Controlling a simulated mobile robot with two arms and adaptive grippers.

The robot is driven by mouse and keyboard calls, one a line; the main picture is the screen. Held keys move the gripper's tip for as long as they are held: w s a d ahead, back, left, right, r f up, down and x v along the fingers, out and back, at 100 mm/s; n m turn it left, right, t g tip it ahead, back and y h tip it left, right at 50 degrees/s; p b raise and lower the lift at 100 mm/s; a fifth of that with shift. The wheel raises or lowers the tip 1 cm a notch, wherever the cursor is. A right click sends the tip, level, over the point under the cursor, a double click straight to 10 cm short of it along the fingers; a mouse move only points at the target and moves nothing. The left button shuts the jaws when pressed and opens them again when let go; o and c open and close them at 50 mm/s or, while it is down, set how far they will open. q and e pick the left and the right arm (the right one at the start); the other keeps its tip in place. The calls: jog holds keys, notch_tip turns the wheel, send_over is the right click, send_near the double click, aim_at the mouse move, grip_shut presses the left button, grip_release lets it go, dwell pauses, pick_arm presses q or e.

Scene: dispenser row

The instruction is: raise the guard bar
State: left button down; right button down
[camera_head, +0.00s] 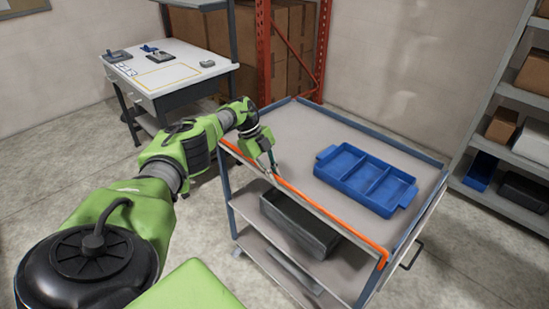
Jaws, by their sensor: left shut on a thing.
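The guard bar (333,218) is an orange bar along the near long edge of a grey cart (290,128). It runs about level with the cart's top, with a short bend at its right end. My left gripper (272,172) is at the bar's left part and is shut on it. The fingers partly hide the bar there. My right gripper is not in view.
A blue divided tray (345,158) lies on the cart's top. A dark grey bin (299,226) stands on the shelf below. A workbench (180,72) is at the back left, and a shelf rack (510,148) stands at the right.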

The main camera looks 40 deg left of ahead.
pick_arm(q)
jog(key=shift+d, duration=0.15)
jog(key=c, duration=2.1)
grip_release()
jog(key=shift+w, duration=0.15)
jog(key=shift+c, duration=0.2)
jog(key=v, duration=1.2)
jog(key=shift+f, duration=0.1)
